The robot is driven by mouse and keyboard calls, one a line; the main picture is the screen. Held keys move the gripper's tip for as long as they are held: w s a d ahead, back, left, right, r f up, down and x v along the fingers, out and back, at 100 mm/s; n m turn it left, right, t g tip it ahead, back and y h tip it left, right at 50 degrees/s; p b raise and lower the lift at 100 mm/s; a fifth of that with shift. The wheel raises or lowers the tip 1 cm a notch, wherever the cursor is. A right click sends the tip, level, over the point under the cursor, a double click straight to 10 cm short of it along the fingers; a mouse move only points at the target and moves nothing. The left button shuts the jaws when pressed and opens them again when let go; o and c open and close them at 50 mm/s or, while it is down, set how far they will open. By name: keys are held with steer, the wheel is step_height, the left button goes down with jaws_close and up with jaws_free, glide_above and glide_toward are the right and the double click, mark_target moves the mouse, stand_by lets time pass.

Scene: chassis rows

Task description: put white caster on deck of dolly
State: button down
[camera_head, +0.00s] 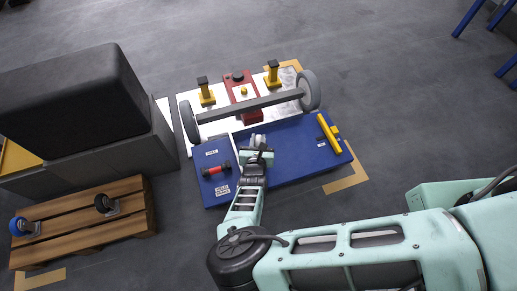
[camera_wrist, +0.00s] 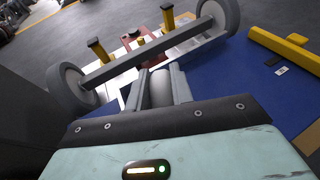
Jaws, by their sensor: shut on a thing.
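My gripper (camera_head: 257,153) is shut on the white caster (camera_head: 258,140), which shows at the fingertips in the head view. In the wrist view the caster (camera_wrist: 160,88) appears as a pale grey rounded part between the two fingers. The gripper and caster are over the blue deck of the dolly (camera_head: 290,165), near its far edge beside the axle. I cannot tell whether the caster touches the deck. The fingers hide part of the caster.
An axle with two grey wheels (camera_head: 250,106) spans yellow posts beyond the deck. A red and black part (camera_head: 216,170) and a yellow bar (camera_head: 328,134) lie on the deck. A wooden pallet (camera_head: 85,232) holds a blue caster (camera_head: 22,226) and a black caster (camera_head: 106,204).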

steer(key=shift+f+b, duration=1.75)
steer(key=shift+b, duration=0.05)
steer(key=shift+f, duration=0.1)
steer(key=c, duration=1.2)
jaws_free()
steer(key=shift+f, duration=0.1)
steer(key=shift+c, duration=0.2)
